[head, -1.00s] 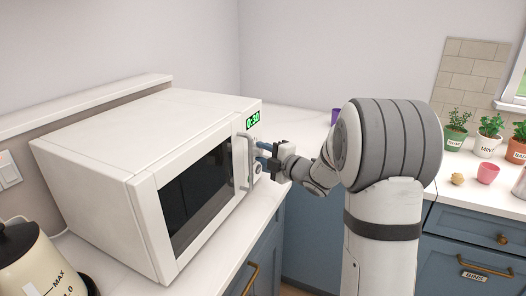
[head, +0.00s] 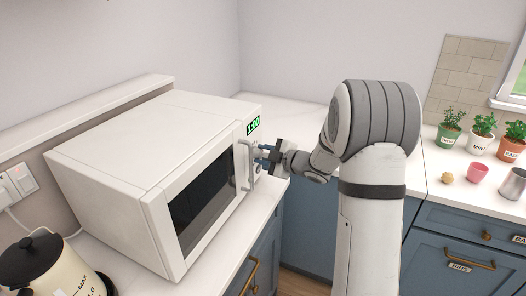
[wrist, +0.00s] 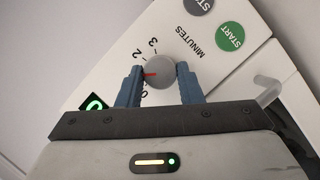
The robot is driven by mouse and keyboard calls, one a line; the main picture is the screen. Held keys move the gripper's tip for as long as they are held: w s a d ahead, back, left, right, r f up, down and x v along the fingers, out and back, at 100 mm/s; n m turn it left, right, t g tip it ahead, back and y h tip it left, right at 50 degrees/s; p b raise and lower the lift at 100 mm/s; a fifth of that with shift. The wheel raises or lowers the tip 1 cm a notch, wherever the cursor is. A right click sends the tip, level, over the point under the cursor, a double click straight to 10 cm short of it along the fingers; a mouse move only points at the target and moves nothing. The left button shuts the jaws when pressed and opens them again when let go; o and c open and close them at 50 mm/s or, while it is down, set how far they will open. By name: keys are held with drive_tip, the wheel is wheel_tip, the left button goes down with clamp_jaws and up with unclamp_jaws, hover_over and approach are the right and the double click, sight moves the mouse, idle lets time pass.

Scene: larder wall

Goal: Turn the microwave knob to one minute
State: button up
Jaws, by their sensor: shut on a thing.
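The white microwave (head: 130,135) stands on the counter, its door closed. Its green display (head: 253,125) reads 1:00. In the wrist view the round grey knob (wrist: 160,72) sits between the two blue fingers of my gripper (wrist: 160,84), which is shut on it. The knob's red pointer line (wrist: 150,75) points left, below the 2 mark; the left finger covers part of the scale there. The MINUTES label and the green START button (wrist: 230,38) are to the right. In the head view my gripper (head: 263,154) is at the panel, beside the door handle (head: 246,165), and hides most of the knob.
A cream kettle (head: 60,274) stands at the lower left, near a wall socket (head: 20,180). The corner counter behind my arm looks clear.

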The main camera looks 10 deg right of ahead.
drive_tip(key=shift+r, duration=0.1)
drive_tip(key=o, duration=1)
drive_tip(key=shift+d, duration=0.1)
drive_tip(key=b+v, duration=0.1)
drive_tip(key=v, duration=0.6)
drive_tip(key=shift+s+d, duration=0.15)
drive_tip(key=shift+s, duration=0.15)
